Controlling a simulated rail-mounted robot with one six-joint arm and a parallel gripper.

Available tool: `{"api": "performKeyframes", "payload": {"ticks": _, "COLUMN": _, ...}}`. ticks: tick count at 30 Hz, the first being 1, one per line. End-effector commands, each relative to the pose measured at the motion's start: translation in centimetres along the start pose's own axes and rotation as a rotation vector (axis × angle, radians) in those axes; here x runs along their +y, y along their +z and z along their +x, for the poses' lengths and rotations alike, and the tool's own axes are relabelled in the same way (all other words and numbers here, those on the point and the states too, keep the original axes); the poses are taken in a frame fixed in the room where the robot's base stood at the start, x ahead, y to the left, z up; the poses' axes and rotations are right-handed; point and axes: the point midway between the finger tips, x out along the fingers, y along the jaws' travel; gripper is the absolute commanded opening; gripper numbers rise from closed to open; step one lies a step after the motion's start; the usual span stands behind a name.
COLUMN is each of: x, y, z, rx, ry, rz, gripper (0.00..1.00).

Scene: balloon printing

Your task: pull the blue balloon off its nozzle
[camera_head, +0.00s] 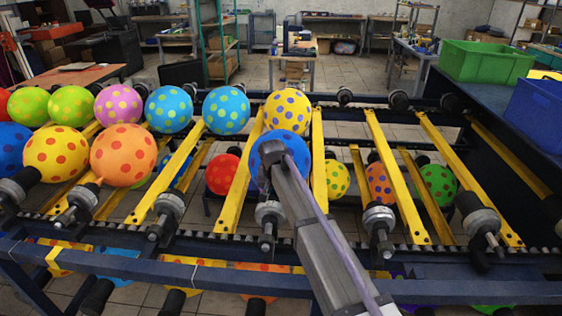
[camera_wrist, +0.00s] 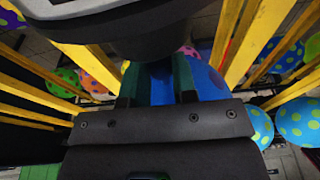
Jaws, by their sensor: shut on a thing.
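The blue balloon (camera_head: 298,150), with faint reddish dots, is in the middle of the rack in the head view, partly covered by my gripper (camera_head: 271,152) and arm. In the wrist view the blue balloon (camera_wrist: 207,82) shows between and beyond the two dark green fingers of my gripper (camera_wrist: 156,80). My gripper is shut on the blue balloon. A metal nozzle (camera_head: 269,214) stands below it at the rack's front. Whether the balloon's neck is still on a nozzle is hidden by my arm.
Yellow bars (camera_head: 402,175) run front to back across the rack. An orange balloon (camera_head: 123,155) and several others crowd the left; a yellow balloon (camera_head: 288,110) is right behind the blue one. A green crate (camera_head: 485,62) and a blue crate (camera_head: 536,112) stand at the right.

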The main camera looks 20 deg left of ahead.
Motion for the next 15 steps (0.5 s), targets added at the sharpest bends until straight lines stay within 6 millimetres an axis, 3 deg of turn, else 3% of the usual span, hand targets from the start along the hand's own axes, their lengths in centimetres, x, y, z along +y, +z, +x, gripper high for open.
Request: {"api": "performKeyframes", "payload": {"ticks": 15, "x": 0.0, "y": -1.3, "z": -6.8, "rx": 0.000, "ry": 0.000, "rz": 0.000, "gripper": 0.07}}
